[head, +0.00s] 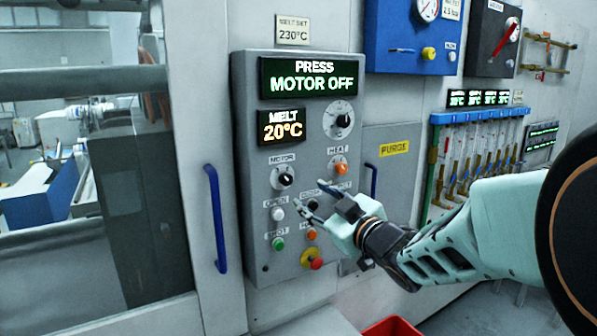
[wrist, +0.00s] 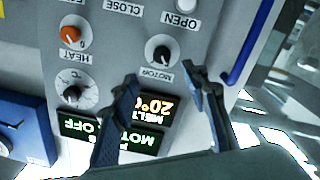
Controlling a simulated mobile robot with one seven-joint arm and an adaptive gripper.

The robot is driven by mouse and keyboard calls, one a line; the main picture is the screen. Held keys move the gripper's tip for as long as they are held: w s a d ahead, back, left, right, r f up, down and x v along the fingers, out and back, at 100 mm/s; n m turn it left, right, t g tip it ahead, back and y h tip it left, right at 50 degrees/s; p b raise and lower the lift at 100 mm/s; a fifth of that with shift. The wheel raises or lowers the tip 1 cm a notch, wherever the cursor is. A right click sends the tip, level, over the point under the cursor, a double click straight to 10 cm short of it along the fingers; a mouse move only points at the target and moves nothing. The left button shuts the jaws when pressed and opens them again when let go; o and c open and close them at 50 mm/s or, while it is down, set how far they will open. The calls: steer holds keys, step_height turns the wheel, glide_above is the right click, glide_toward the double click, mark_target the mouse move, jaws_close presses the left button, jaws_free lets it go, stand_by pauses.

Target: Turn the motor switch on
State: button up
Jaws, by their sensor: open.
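The motor switch (head: 286,180) is a black rotary knob with a pale pointer, under a MOTOR label on the grey control panel (head: 245,250). It also shows in the wrist view (wrist: 158,50), where the picture is upside down. The display (head: 309,77) reads PRESS MOTOR OFF. My gripper (head: 317,198) is open and empty in front of the panel, to the lower right of the motor switch in the head view. In the wrist view the fingertips (wrist: 160,82) lie to either side below the switch in the picture, apart from it. My gripper hides part of the lower button labels.
Around the switch are the orange HEAT knob (head: 340,166), a white OPEN button (head: 277,214), a green button (head: 278,244) and a red stop button on yellow (head: 316,263). A blue door handle (head: 216,218) stands out at left.

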mark_target(288, 180)
steer(key=p+x, duration=0.1)
steer(key=x, duration=1)
steer(key=shift+s+a+r+p, duration=0.15)
steer(key=shift+a+p, duration=0.05)
steer(key=shift+p, duration=0.2)
jaws_close()
